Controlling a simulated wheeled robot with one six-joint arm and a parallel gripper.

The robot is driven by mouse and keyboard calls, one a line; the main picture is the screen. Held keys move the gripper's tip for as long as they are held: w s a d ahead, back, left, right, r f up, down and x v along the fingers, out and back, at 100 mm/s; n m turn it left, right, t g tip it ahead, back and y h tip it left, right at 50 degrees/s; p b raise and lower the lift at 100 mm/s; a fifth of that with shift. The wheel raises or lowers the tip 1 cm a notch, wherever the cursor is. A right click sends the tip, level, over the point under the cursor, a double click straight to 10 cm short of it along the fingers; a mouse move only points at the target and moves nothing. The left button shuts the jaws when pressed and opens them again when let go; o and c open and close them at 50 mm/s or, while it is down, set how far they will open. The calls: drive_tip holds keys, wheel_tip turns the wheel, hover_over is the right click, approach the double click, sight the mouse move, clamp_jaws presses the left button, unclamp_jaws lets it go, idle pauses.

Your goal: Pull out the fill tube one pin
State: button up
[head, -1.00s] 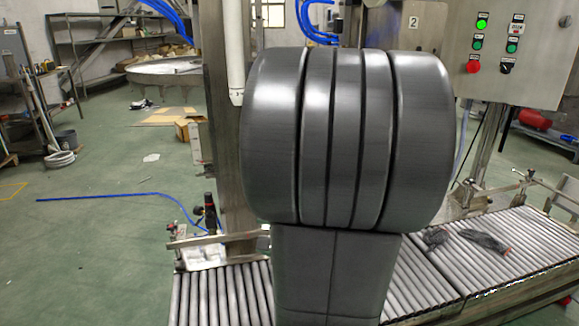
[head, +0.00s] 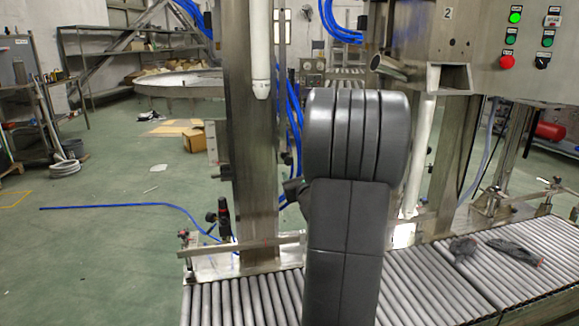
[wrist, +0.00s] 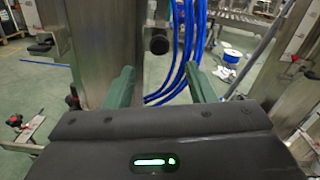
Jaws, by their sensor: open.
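A white fill tube (head: 262,60) hangs beside the left steel column in the head view, its tapered tip well above the rollers. A second white tube (head: 421,150) reaches lower, on the right below the plate marked 2. I cannot make out a pin on either tube in the head view. In the wrist view a dark round-ended part (wrist: 158,40) stands ahead, between the lines of my fingers; I cannot tell whether it is the pin. My gripper (wrist: 161,87) is open, its green fingers apart with nothing between them. In the head view my arm hides most of it.
A roller conveyor (head: 232,303) runs across the front, with a rail behind it. Blue hoses (wrist: 185,70) hang just right of the dark part. Dark gloves (head: 515,252) lie on the rollers at right. A control box (head: 530,75) stands at upper right.

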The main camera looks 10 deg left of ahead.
sight(290, 162)
drive_tip(key=x, duration=0.9)
drive_tip(key=shift+b, duration=0.3)
